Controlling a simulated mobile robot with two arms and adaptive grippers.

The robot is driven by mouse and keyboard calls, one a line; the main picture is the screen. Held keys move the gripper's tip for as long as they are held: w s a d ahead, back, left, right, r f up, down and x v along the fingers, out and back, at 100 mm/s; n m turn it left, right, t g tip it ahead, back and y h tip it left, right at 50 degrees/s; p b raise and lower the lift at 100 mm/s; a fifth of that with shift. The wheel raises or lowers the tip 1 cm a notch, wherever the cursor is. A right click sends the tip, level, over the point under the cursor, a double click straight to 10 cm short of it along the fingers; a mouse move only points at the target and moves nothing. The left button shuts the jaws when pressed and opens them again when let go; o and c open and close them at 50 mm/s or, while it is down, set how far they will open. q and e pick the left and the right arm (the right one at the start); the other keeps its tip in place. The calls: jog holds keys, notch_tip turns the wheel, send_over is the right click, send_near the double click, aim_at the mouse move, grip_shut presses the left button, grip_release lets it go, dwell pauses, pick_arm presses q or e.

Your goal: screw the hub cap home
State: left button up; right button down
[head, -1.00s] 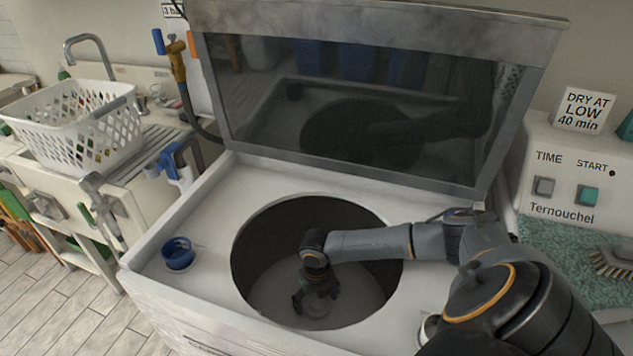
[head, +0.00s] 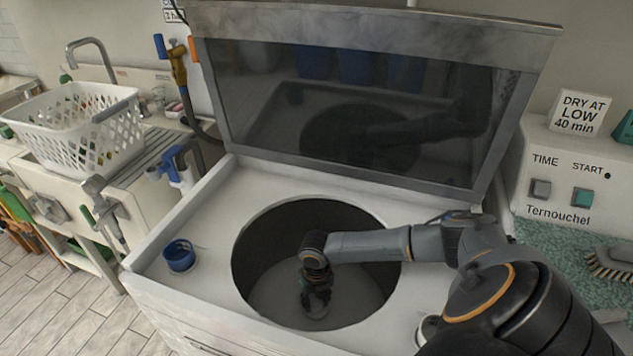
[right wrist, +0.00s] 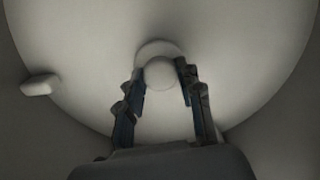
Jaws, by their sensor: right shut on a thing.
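In the head view, the open drum (head: 262,250) is a dark round well in the white machine top. My right gripper (head: 317,302) reaches down into it, low near the drum floor. In the right wrist view, my right gripper (right wrist: 163,76) has its two fingers on either side of the hub cap (right wrist: 160,74), a small pale round knob at the drum's centre. The gripper is shut on it. The cap sits on the hub; its thread and any gap under it are hidden. My left gripper is not in view.
A blue cup-like piece (head: 179,256) stands on the machine top left of the drum. The raised glass lid (head: 360,110) stands behind the opening. A white basket (head: 75,130) is at the far left.

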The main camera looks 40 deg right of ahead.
jog(key=shift+s+a+f+m, duration=0.2)
jog(key=shift+s+f+m, duration=0.1)
jog(key=shift+f, duration=0.15)
jog(key=shift+s+r+m+p, duration=0.1)
jog(key=shift+r+m+p, duration=0.1)
jog(key=shift+m+p, duration=0.4)
jog(key=shift+f+m, duration=0.15)
jog(key=shift+m, duration=0.25)
jog(key=c, duration=0.9)
grip_release()
jog(key=shift+f, duration=0.1)
jog(key=shift+c, duration=0.2)
jog(key=shift+o, duration=0.7)
jog(key=shift+w, duration=0.25)
jog(key=shift+d+r, duration=0.1)
jog(key=shift+r, duration=0.1)
